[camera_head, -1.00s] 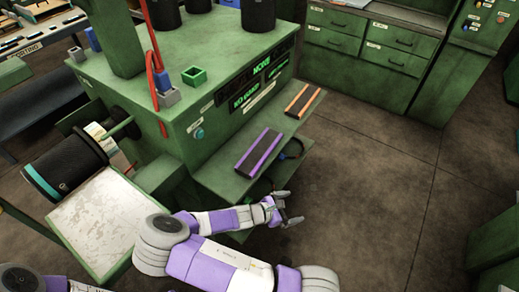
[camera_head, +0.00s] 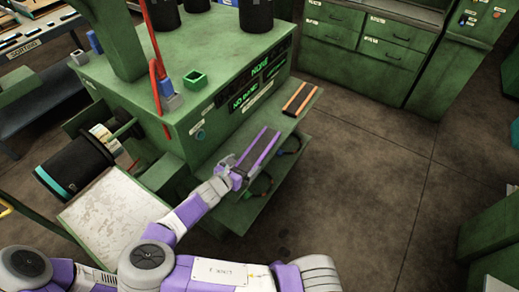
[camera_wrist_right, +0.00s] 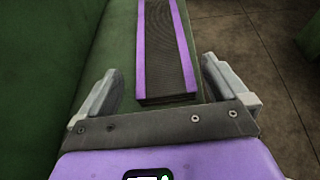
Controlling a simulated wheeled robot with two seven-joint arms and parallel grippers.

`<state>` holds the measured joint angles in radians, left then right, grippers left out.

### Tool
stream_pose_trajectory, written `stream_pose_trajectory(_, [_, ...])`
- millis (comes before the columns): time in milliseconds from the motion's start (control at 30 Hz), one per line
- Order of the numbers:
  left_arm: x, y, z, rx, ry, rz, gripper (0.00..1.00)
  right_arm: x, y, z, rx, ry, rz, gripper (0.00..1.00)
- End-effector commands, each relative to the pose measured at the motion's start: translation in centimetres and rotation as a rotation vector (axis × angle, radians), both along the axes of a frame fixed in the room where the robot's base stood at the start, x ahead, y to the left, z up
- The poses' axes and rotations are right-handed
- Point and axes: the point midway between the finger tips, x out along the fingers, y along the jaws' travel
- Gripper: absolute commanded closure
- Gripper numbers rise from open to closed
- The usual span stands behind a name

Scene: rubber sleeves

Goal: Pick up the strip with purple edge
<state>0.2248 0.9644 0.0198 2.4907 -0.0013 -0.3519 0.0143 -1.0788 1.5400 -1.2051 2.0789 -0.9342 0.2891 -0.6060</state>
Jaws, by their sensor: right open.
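The strip with purple edge (camera_head: 262,147) is a dark ribbed strip with purple bands along both long sides. It lies on the green ledge on the front of the machine. My right gripper (camera_head: 233,177) is at the strip's near end. In the right wrist view the open fingers (camera_wrist_right: 163,72) stand to either side of the strip (camera_wrist_right: 167,50), with gaps between them and its edges. Whether they are level with it in height I cannot tell. My left gripper is out of view.
A similar strip with orange edges (camera_head: 300,99) lies farther along the ledge (camera_head: 284,122). The green machine (camera_head: 215,90) rises along the ledge's left side. Black cables hang below the ledge. The floor (camera_head: 365,175) to the right is clear.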

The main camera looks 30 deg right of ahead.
Motion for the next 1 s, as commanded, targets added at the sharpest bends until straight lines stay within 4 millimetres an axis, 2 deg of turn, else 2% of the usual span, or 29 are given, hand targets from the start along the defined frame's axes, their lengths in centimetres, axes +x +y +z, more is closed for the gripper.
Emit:
stream_pose_trajectory(300, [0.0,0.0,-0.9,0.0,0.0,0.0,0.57,1.6,-3.9,-1.7,-0.001,-0.001,-0.002,0.0])
stream_pose_trajectory(600, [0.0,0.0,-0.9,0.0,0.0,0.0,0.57,1.8,-4.3,-1.8,0.001,-0.001,-0.002,0.0])
stream_pose_trajectory(933, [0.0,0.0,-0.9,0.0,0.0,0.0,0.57,1.8,-4.2,-1.8,0.001,-0.001,-0.002,0.51])
stream_pose_trajectory(1000, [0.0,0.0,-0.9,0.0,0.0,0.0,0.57,1.8,-4.2,-1.8,0.0,-0.002,-0.002,0.53])
